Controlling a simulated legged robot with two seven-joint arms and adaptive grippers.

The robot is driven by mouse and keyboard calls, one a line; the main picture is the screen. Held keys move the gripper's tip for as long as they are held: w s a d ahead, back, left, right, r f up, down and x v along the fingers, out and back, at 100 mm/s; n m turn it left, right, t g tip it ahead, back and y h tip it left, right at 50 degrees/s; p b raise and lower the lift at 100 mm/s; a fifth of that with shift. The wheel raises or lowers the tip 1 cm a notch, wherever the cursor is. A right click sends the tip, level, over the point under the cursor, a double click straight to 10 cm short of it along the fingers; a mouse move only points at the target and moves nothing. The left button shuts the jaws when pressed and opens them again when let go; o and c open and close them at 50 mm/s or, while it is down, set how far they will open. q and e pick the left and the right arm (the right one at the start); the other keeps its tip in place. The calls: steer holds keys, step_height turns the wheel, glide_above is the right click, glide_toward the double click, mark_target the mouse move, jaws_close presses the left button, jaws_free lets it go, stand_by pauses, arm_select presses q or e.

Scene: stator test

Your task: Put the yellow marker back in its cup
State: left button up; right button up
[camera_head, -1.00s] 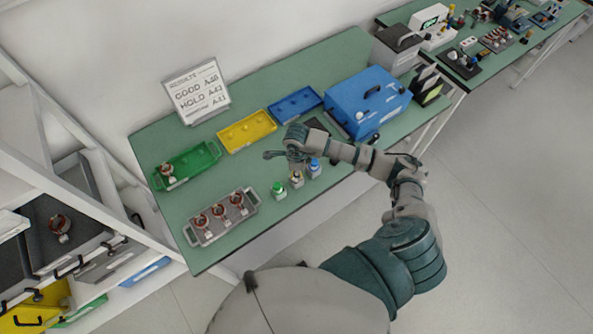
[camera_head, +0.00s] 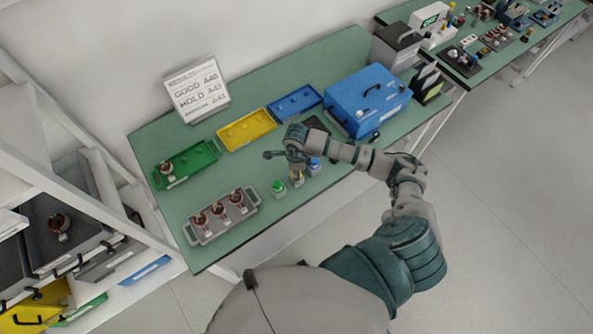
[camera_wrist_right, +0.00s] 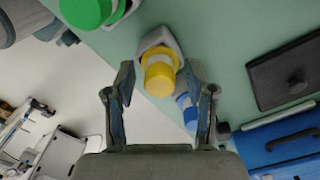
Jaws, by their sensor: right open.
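The yellow marker (camera_wrist_right: 159,76) stands between the fingers of my right gripper (camera_wrist_right: 159,66) in the right wrist view. The fingers are open, with a gap on each side of the marker. A pale grey cup (camera_wrist_right: 157,40) shows around its lower end; how deep the marker sits in it is hard to tell. In the head view my right gripper (camera_head: 297,172) is low over the front of the bench, between the green-capped marker (camera_head: 278,187) and the blue-capped marker (camera_head: 314,164), and partly hides the yellow one. My left gripper is not in view.
The green marker (camera_wrist_right: 85,10) and blue marker (camera_wrist_right: 186,108) stand close on either side. A grey tray (camera_head: 243,211) with copper-coloured parts lies to the left. Green, yellow (camera_head: 247,129) and blue trays lie behind. A blue case (camera_head: 367,100) stands to the right.

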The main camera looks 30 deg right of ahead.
step_height(320, 180, up, 12)
steer(key=b, duration=0.1)
steer(key=shift+r+b, duration=0.25)
steer(key=shift+b, duration=0.1)
